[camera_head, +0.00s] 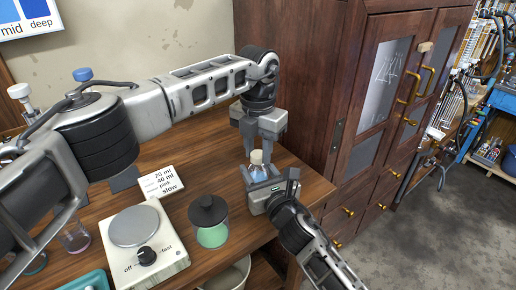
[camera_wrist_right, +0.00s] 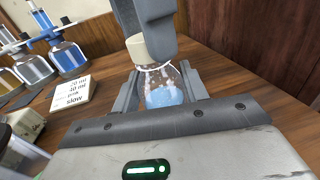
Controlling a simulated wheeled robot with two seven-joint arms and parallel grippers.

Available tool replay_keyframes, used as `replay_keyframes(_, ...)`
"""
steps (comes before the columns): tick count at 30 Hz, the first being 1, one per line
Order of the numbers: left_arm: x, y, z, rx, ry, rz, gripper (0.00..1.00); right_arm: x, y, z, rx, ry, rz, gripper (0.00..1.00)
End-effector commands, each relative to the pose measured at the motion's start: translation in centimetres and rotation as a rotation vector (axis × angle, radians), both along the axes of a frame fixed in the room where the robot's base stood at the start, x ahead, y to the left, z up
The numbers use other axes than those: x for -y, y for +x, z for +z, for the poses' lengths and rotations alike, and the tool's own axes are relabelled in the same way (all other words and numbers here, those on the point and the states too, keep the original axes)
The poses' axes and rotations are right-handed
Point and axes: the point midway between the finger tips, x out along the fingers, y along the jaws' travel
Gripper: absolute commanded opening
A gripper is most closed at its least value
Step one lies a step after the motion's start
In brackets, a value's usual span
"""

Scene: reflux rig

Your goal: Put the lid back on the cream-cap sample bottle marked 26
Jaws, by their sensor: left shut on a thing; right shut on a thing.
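A small clear bottle (camera_head: 258,173) with pale blue liquid stands between the fingers of my right gripper (camera_head: 262,186), which is shut on it near the table's right edge. The right wrist view shows the bottle (camera_wrist_right: 163,92) between both fingers. My left gripper (camera_head: 257,143) comes down from above and is shut on the cream cap (camera_head: 257,157). In the right wrist view the cream cap (camera_wrist_right: 138,48) is at the bottle's mouth, looking slightly tilted; I cannot tell whether it is seated. No number is readable on the bottle.
A hotplate (camera_head: 146,243) with a black knob and a black-lidded jar of green liquid (camera_head: 212,236) stand left of the bottle. A written card (camera_head: 161,182) lies behind them. Flasks (camera_wrist_right: 68,57) show in the right wrist view. A dark wooden cabinet (camera_head: 300,80) stands behind.

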Motion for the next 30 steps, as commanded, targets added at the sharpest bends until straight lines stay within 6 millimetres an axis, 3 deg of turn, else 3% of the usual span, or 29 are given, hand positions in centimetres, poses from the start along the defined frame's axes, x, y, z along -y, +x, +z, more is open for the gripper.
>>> replay_keyframes(18,0.01,-0.04,-0.1,-0.001,0.0,-1.554,0.03,0.03,0.01,-0.06,-0.001,0.001,-0.001,0.0)
replay_keyframes(22,0.02,-0.04,-0.11,0.0,0.0,-1.772,0.03,0.03,0.01,-0.06,-0.001,0.001,-0.001,0.0)
replay_keyframes(26,0.02,-0.04,-0.11,0.0,0.0,-1.758,0.03,0.03,0.01,-0.06,-0.001,0.0,-0.001,0.0)
replay_keyframes(27,0.02,-0.04,-0.1,0.0,0.0,-1.757,0.35,0.03,0.01,-0.06,-0.001,0.0,-0.001,0.0)
replay_keyframes(29,0.02,-0.04,-0.1,0.0,0.0,-1.757,0.52,0.03,0.0,-0.06,-0.001,0.0,-0.001,0.0)
replay_keyframes(30,0.02,-0.04,-0.1,0.0,0.0,-1.756,0.55,0.03,0.0,-0.06,-0.001,0.0,-0.001,0.0)
